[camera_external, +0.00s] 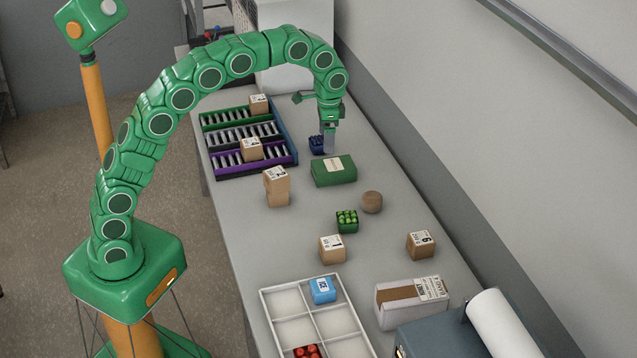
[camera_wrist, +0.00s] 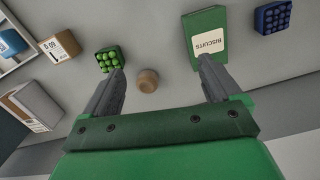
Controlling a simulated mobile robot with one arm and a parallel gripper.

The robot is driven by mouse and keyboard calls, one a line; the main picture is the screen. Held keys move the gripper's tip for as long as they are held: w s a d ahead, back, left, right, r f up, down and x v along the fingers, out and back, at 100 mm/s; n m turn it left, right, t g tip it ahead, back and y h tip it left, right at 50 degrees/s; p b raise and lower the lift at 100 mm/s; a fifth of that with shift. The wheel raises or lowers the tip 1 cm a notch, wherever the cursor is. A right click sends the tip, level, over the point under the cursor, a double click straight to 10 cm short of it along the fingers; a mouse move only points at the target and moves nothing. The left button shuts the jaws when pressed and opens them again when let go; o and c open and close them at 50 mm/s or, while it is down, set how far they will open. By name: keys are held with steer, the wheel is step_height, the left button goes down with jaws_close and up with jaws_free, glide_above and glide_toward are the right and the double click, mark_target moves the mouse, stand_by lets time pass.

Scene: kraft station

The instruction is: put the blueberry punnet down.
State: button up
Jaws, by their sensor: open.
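The blueberry punnet (camera_external: 316,145) is a small dark blue tub on the grey table, behind the green biscuits box, partly hidden by my gripper in the external view. In the wrist view the punnet (camera_wrist: 273,18) lies at the top right, outside the span of my fingers. My gripper (camera_external: 329,151) points down beside it in the external view. In the wrist view my gripper (camera_wrist: 162,70) has its fingers wide apart with nothing held between them. I cannot tell its exact height above the table.
The green biscuits box (camera_external: 334,171), a round brown tub (camera_external: 371,202) and a green-fruit punnet (camera_external: 347,221) stand nearby. A striped rack (camera_external: 214,169) is to the left. Cartons, a white divided tray (camera_external: 269,308) and a wrapped parcel (camera_external: 396,309) occupy the front.

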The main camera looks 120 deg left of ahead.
steer(key=s+d+r+m+g, duration=0.1)
steer(key=d+r+m, duration=0.1)
steer(key=d, duration=1.5)
steer(key=s+d+r+m, duration=0.1)
steer(key=d+r, duration=0.1)
steer(key=d, duration=1.5)
steer(key=s+d+f+m, duration=0.2)
steer(key=s+d, duration=0.7)
steer(key=s, duration=0.2)
steer(key=s+d+f+m, duration=0.1)
steer(key=s+d+f, duration=0.2)
steer(key=s+d, duration=0.6)
steer(key=shift+s+d+f+m+g, duration=0.3)
steer(key=shift+s+d+f+m, duration=0.1)
steer(key=shift+s, duration=0.45)
